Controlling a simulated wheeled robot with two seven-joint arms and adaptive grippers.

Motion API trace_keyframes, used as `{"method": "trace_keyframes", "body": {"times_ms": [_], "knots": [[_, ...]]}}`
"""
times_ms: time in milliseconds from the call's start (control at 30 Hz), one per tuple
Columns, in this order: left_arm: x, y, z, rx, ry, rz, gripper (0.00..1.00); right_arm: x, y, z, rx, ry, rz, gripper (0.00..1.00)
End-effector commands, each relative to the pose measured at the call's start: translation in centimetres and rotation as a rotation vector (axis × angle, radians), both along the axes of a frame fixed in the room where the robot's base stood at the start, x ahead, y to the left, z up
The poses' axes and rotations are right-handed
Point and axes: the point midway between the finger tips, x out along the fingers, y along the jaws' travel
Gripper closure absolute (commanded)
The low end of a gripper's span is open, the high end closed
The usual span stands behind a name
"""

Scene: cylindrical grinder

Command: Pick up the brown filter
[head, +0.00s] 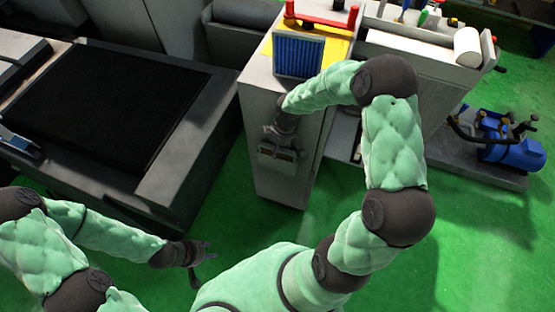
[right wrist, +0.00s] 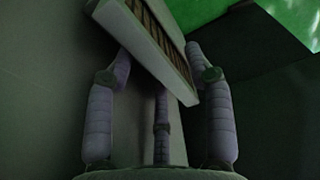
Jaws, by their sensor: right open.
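The brown filter (right wrist: 155,45) shows in the right wrist view as a pale frame with brown pleats, tilted, its lower corner reaching between my fingers. My right gripper (right wrist: 160,80) is open, with fingers on both sides of the filter and one in the middle; I cannot tell whether any finger touches it. In the head view my right gripper (head: 279,150) points down at the side of the grey cabinet (head: 272,185), and the filter is hard to make out there. My left gripper (head: 204,260) is open and empty at the lower left, over the floor.
A blue filter (head: 298,55) stands upright on the cabinet's yellow top, near a red bar (head: 318,15). A large machine with a black bed (head: 100,105) stands at left. A blue pump (head: 515,153) is at right. Green floor (head: 225,200) is clear between the machine and the cabinet.

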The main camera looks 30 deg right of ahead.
Motion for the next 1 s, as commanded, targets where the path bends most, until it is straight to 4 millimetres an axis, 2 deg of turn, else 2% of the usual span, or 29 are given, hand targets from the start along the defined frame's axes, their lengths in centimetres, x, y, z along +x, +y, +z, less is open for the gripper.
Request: {"method": "trace_keyframes", "body": {"times_ms": [67,233,267,600,733,867,1000], "knots": [[0.0,0.0,0.1,0.0,0.0,0.0,0.6,0.0,0.0,0.1,0.0,0.0,0.0,0.5],[0.0,0.0,0.1,0.0,0.0,0.0,0.6,0.0,0.0,0.1,0.0,0.0,0.0,0.98],[0.0,0.0,0.1,0.0,0.0,0.0,0.6,0.0,0.0,0.1,0.0,0.0,0.0,1.0],[0.0,0.0,0.1,0.0,0.0,0.0,0.6,0.0,0.0,0.1,0.0,0.0,0.0,1.0],[0.0,0.0,0.3,0.0,0.0,0.0,0.6,0.0,0.0,0.8,-0.001,-0.001,0.0,1.0],[0.0,0.0,1.1,0.0,0.0,0.0,0.6,0.1,0.0,2.7,0.0,-0.003,-0.001,1.0],[0.0,0.0,2.2,0.0,0.0,0.0,0.6,0.1,0.0,6.1,-0.001,-0.005,-0.001,1.0]]}}
